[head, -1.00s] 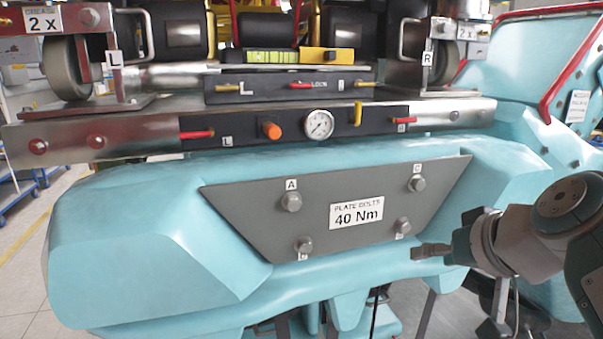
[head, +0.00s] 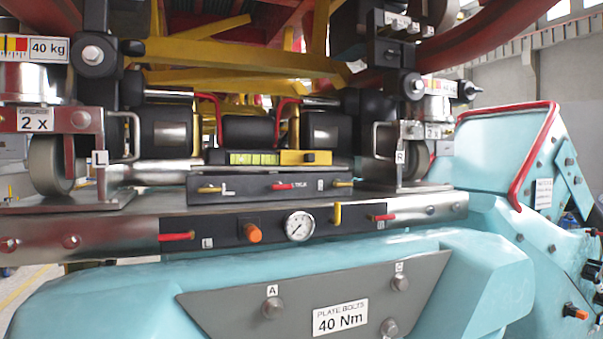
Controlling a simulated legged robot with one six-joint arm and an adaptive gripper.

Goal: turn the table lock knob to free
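A dark control panel (head: 345,214) runs along the front of the metal table (head: 110,225), above the teal body. On it are an orange knob (head: 252,233), a round white gauge (head: 299,226), an upright yellow lever (head: 338,213), a left red lever (head: 177,236) and a right red lever (head: 384,217). No readable label names the table lock knob, so I cannot tell which control it is or how it is set. Another orange knob (head: 575,312) is at the lower right edge. My gripper is not in view.
A dark block (head: 268,198) with red and yellow levers sits on the table, below a yellow-green level (head: 254,158). A grey bolted plate (head: 240,310) marked 40 Nm is below the panel. Wheel brackets stand at both ends. A red-edged teal guard (head: 495,150) is at right.

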